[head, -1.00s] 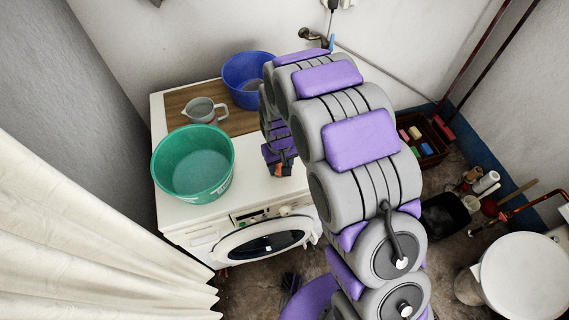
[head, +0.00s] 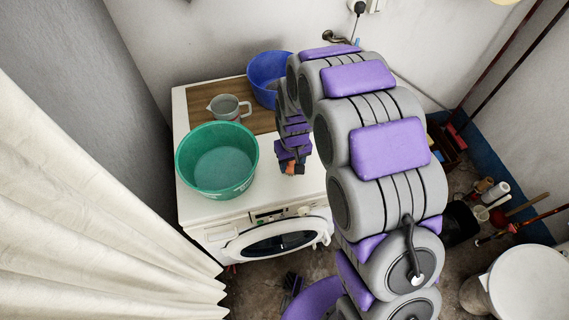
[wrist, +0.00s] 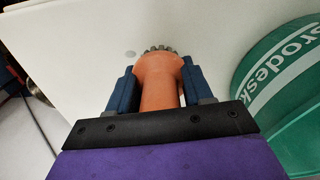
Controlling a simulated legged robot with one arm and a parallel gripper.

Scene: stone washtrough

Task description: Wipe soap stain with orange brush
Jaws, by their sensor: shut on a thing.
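My gripper (head: 288,160) is shut on the orange brush (head: 290,168) above the white top of the washing machine (head: 205,212). In the wrist view, the fingers of my gripper (wrist: 157,85) clasp the brush handle (wrist: 158,88) from both sides. The grey bristles show at its far end, over the white top. A small faint grey spot (wrist: 130,54), perhaps the soap stain, lies on the white top just beside the bristles. I cannot tell whether the bristles touch the surface.
A green basin (head: 187,166) stands left of my gripper; it also shows in the wrist view (wrist: 290,100). A grey jug (head: 228,107) stands on a wooden board (head: 197,97), with a blue basin (head: 266,72) behind. A white curtain (head: 80,200) hangs at left.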

